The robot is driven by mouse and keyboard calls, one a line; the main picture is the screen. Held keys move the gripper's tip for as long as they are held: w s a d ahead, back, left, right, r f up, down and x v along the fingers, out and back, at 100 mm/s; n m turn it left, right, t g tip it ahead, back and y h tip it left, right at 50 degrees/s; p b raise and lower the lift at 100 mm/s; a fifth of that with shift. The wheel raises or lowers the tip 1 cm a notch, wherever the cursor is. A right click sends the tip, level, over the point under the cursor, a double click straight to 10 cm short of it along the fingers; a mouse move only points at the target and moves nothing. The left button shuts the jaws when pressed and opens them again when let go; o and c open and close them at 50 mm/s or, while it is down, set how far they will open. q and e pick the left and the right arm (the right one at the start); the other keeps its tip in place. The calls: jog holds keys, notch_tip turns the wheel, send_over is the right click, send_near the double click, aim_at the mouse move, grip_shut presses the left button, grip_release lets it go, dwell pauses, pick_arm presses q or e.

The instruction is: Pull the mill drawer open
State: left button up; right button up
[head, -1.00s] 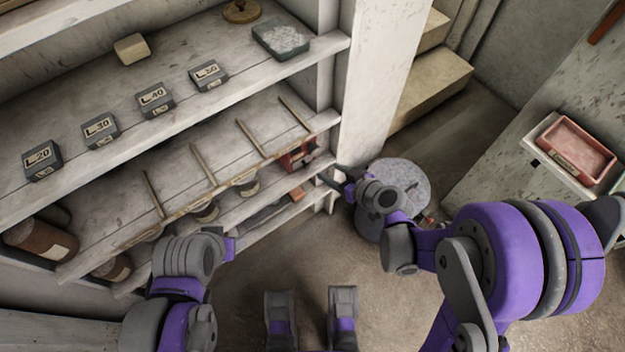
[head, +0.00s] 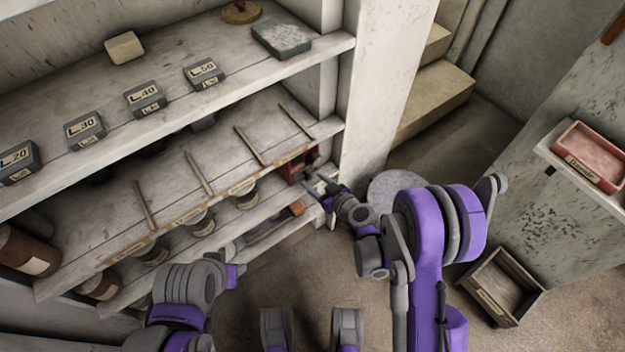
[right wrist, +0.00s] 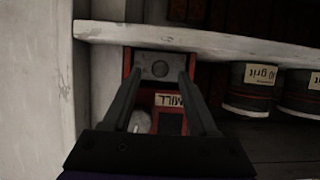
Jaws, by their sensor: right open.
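The red mill (head: 297,165) stands at the right end of a middle shelf in the head view, partly behind my gripper. In the right wrist view the mill (right wrist: 168,85) appears upside down, with its label inverted. A grey panel with a round knob-like spot, which looks like the drawer front (right wrist: 155,68), is at its base, against the shelf board. My right gripper (head: 318,185) is open in front of the mill. In the wrist view the fingers (right wrist: 158,76) flank the panel, with nothing visibly gripped. My left gripper (head: 232,268) is low at left, its jaws unclear.
Shelf boards (head: 200,180) and a white upright post (head: 375,90) border the mill closely. Grit jars (right wrist: 250,88) stand beside it. A round grey-topped object (head: 395,188) is behind my right arm. A wooden box (head: 500,285) lies on the floor; a pink tray (head: 590,155) sits at right.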

jog(key=shift+x, duration=0.85)
grip_shut()
dwell(0.8)
